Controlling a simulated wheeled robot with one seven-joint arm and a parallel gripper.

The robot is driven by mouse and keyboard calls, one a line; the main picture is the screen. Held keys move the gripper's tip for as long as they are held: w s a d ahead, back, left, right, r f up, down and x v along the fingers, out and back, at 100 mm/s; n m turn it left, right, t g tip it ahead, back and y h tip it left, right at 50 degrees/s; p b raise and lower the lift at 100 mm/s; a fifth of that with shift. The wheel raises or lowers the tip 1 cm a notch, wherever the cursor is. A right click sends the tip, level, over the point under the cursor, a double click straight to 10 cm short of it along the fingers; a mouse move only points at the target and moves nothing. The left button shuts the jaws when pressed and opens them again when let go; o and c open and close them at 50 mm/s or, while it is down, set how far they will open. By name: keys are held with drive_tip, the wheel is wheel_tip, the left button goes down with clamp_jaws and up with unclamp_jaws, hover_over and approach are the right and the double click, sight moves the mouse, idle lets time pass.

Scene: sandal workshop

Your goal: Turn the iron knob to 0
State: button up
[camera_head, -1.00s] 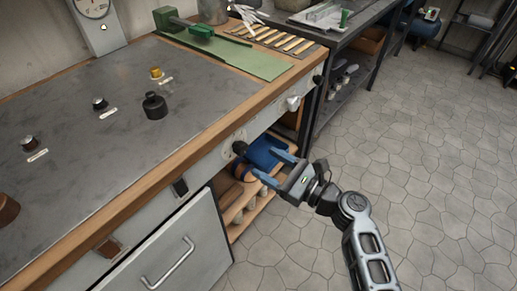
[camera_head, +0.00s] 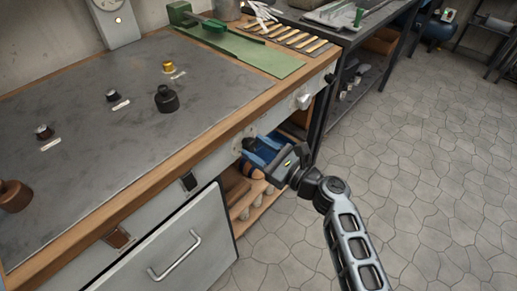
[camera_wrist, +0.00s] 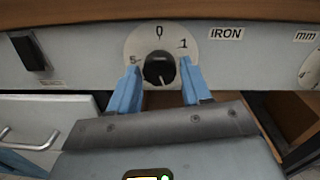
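The iron knob (camera_wrist: 158,69) is a black round knob on a pale dial plate (camera_wrist: 134,45), next to a label reading IRON (camera_wrist: 227,34). The dial shows 0 at the top, 5 at the left and 1 at the right. A light mark on the knob points down and slightly right, away from the 0. In the head view the knob (camera_head: 249,143) is on the bench's front panel, partly hidden. My gripper (camera_wrist: 160,85) is open, its blue fingers on either side of the knob's lower part; contact cannot be told. It also shows in the head view (camera_head: 259,153).
The wooden bench edge (camera_wrist: 75,10) runs just above. Below are a grey cabinet door (camera_head: 172,248) and an open shelf (camera_head: 262,205).

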drive_tip(key=c, duration=0.7)
